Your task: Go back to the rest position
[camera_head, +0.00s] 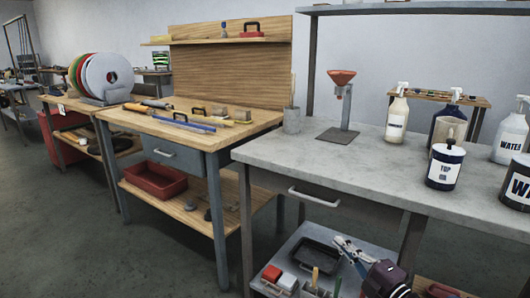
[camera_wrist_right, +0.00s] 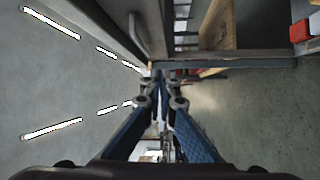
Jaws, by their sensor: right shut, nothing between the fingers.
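My right gripper (camera_head: 347,247) is at the lower right of the head view, in front of the grey workbench (camera_head: 345,172) and below the level of its top. Its fingers are closed together with nothing between them. In the right wrist view the shut fingers (camera_wrist_right: 158,74) meet in the middle of the picture, and that view is turned on its side. My left gripper is in neither view.
The grey bench holds a spray bottle (camera_head: 397,113), a labelled pot (camera_head: 445,165) and a red funnel on a stand (camera_head: 342,78). A lower shelf (camera_head: 290,246) near my right gripper carries a black tray (camera_head: 308,255). Floor at left is clear.

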